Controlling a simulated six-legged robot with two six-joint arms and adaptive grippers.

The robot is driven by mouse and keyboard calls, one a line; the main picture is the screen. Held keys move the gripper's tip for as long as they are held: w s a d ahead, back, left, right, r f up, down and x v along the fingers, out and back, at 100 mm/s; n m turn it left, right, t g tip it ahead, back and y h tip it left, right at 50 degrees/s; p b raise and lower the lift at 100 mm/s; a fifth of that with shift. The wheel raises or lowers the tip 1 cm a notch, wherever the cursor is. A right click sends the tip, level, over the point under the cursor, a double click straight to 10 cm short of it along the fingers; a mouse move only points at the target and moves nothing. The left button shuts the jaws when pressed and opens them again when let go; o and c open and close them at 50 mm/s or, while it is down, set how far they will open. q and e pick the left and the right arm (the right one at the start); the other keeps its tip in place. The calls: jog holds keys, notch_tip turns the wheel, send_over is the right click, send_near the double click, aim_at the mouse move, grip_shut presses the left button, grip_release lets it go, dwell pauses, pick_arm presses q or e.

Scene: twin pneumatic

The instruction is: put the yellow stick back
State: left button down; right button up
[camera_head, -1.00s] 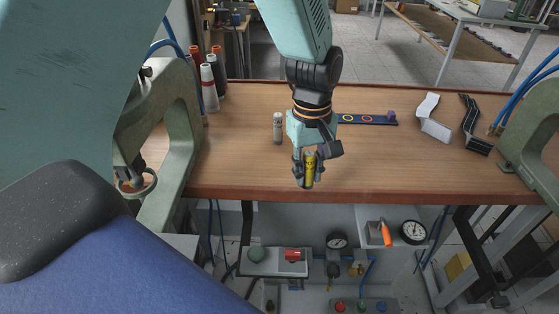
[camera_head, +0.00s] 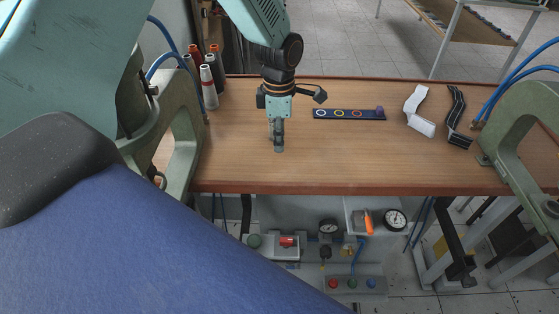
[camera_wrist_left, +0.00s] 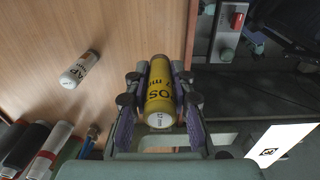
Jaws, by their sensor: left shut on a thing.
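My left gripper (camera_head: 279,146) is over the wooden table, left of its middle, and points down. In the left wrist view my left gripper (camera_wrist_left: 160,100) is shut on the yellow stick (camera_wrist_left: 160,92), a short cylinder with dark lettering and a pale end. In the head view the gripper hides the yellow stick. A dark blue strip (camera_head: 328,114) with several coloured rings lies on the table to the right of the gripper; a purple piece is at its right end. A white stick with dark lettering (camera_wrist_left: 80,69) shows apart from the gripper in the left wrist view. My right gripper is out of view.
Several red, white and dark cylinders (camera_head: 209,88) stand at the table's back left. Green clamp-like frames stand at the left (camera_head: 186,115) and right (camera_head: 520,125). A white bent piece (camera_head: 418,112) and a black one (camera_head: 458,118) lie at the right. The table's front middle (camera_head: 360,160) is clear.

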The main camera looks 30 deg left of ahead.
pick_arm(q)
jog(key=f, duration=0.1)
jog(key=a+f, duration=0.1)
jog(key=f, duration=0.1)
jog(key=shift+f, duration=0.15)
jog(key=shift+d+f, duration=0.1)
jog(key=shift+f, duration=0.2)
jog(key=shift+w+d+f, duration=0.1)
jog(key=shift+d+f, duration=0.35)
jog(key=shift+f, duration=0.05)
notch_tip(320, 180, down, 2)
jog(key=shift+f, duration=0.1)
jog(key=shift+a+f, duration=0.35)
jog(key=shift+a, duration=0.05)
